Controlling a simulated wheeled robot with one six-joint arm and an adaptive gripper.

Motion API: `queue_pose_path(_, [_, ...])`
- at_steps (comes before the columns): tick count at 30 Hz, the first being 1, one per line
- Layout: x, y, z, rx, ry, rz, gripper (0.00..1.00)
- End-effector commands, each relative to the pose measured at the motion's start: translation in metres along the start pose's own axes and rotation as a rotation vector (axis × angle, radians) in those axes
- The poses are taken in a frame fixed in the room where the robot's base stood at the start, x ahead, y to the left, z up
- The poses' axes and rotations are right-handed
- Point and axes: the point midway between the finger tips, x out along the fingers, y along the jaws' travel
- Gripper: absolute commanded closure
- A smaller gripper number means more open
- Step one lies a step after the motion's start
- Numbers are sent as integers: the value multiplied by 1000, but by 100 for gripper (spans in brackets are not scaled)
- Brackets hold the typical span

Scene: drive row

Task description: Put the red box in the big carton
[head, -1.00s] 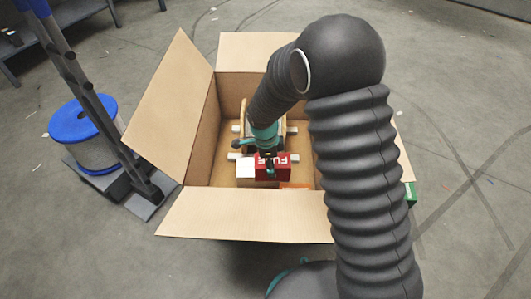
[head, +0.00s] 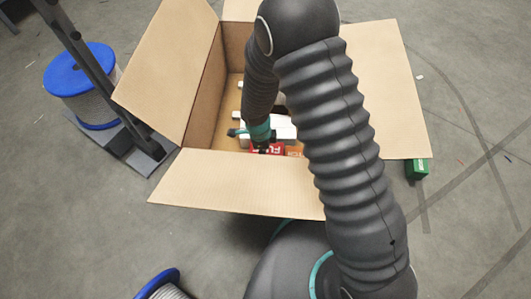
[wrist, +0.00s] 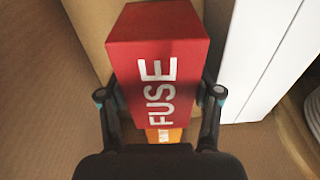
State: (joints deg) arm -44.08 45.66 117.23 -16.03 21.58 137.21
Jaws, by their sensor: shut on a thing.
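The big carton (head: 205,105) stands open on the floor with its flaps folded outward. The red box (wrist: 155,55), with white FUSE lettering, is between the two fingers of my gripper (wrist: 160,97) in the wrist view. My gripper is shut on it. In the head view the red box (head: 268,148) is inside the carton's outline, near the front flap, which hides its lower part. I cannot tell whether it touches what lies below.
Inside the carton are an orange item (wrist: 163,134) and a white box (wrist: 265,60). A blue-rimmed spool (head: 75,85) stands left beside a dark post. A green box (head: 418,169) lies right of the carton. Another spool (head: 165,285) is at the bottom edge.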

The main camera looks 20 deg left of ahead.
Motion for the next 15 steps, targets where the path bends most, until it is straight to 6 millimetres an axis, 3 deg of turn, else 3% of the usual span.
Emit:
queue_pose_path(4, [20, 0, 1, 1, 1, 2, 87])
queue_pose_path(15, [23, -1, 2, 2, 0, 0, 87])
